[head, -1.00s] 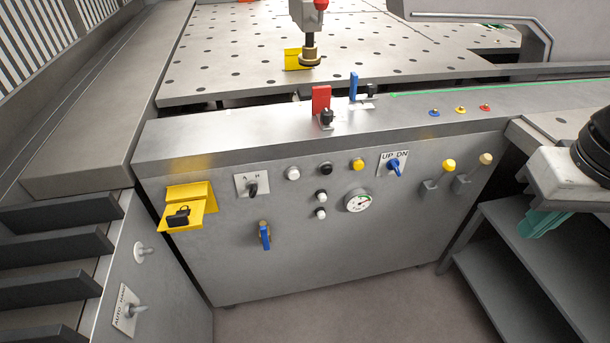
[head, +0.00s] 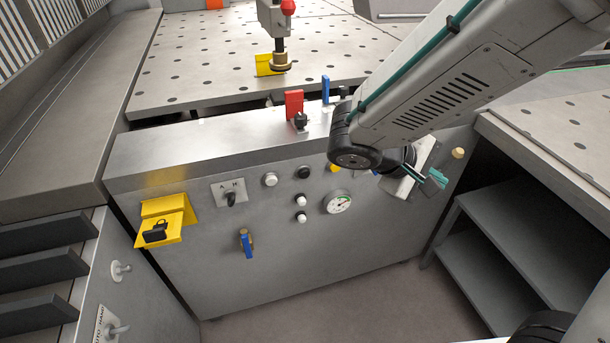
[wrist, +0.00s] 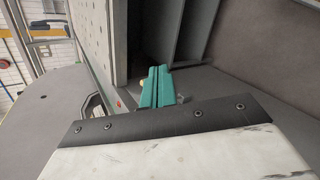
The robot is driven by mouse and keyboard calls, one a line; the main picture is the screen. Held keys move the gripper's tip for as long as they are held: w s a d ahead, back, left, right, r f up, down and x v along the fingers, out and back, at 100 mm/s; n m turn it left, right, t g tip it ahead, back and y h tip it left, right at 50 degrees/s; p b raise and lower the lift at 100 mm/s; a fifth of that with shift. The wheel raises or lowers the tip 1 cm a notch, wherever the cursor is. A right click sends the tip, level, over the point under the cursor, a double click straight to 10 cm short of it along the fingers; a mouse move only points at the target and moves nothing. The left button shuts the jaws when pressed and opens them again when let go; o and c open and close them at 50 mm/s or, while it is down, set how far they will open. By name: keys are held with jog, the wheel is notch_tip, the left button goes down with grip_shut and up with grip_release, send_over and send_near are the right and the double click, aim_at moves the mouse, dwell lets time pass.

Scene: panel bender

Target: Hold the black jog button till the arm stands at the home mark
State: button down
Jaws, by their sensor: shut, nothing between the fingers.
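The black button (head: 304,172) is on the upper row of the grey front panel, right of a white button (head: 270,179). My gripper (head: 436,178) has teal fingers and is to the right of the black button, in front of the panel's right part, apart from the button. In the wrist view the fingers (wrist: 156,88) are together and empty; the button does not show there. A machine arm with a red knob (head: 288,6) and a brass-coloured foot (head: 280,62) stands over the perforated table, just right of a yellow plate (head: 263,65). No mark reading home is legible.
Two white buttons (head: 300,201) and a gauge (head: 338,202) are below. A yellow bracket with a black padlock (head: 156,231) and a blue-handled valve (head: 247,244) protrude at left. Red (head: 294,103) and blue (head: 325,88) levers stand on the ledge. My arm hides the right controls.

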aim_at(304, 174)
jog(key=w+a+f+n+t+y, duration=0.1)
jog(key=w+a+f+n+t, duration=0.2)
jog(key=a+f+n+t, duration=0.2)
jog(key=w+a+f+n+t+y, duration=0.2)
jog(key=a+f+n+t, duration=0.4)
jog(key=a+f, duration=0.5)
jog(key=w+a, duration=0.1)
jog(key=a, duration=0.4)
jog(key=shift+w+n+t+y, duration=0.15)
jog(key=shift+n+t+y, duration=0.15)
jog(key=shift+n, duration=0.1)
jog(key=shift+w, duration=0.1)
jog(key=w+a, duration=0.2)
jog(key=w, duration=0.6)
jog(key=shift+w+a, duration=0.15)
jog(key=shift+w, duration=0.2)
dwell(0.3)
jog(key=shift+w+a, duration=0.1)
jog(key=shift+w, duration=0.1)
